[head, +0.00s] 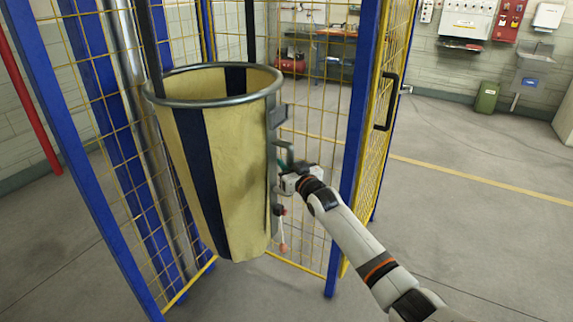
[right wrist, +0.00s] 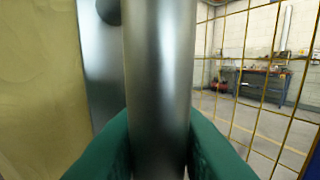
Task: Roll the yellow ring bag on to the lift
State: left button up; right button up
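The yellow ring bag (head: 239,173) has dark blue stripes and a grey metal ring (head: 170,101) around its open top. It hangs upright from black straps, within the front opening of the lift (head: 359,125), a cage with blue posts and yellow mesh. My right gripper (head: 288,161) is at the bag's right side, by its metal fittings. In the right wrist view its green fingers (right wrist: 160,150) lie on both sides of a grey metal bar (right wrist: 158,70) and appear closed on it. The bag's yellow cloth (right wrist: 40,80) is left of the bar. My left gripper is out of view.
A mesh gate (head: 392,100) with a black handle (head: 386,101) stands open at the lift's right. Blue posts flank the bag. A workbench (head: 335,40), a green bin (head: 486,97) and a sink (head: 534,62) are along the back wall. The floor at right is clear.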

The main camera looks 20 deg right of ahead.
jog(key=o, duration=0.3)
jog(key=shift+w+d+r, duration=0.25)
jog(key=shift+d+r, duration=0.1)
jog(key=shift+d, duration=0.25)
jog(key=shift+o, duration=0.5)
jog(key=shift+w+d+f, duration=0.15)
jog(key=shift+d+f, duration=0.05)
jog(key=shift+f, duration=0.15)
jog(key=shift+a, duration=0.2)
jog(key=shift+f, duration=0.1)
jog(key=s+b, duration=0.1)
jog(key=s, duration=1.1)
jog(key=shift+d, duration=0.4)
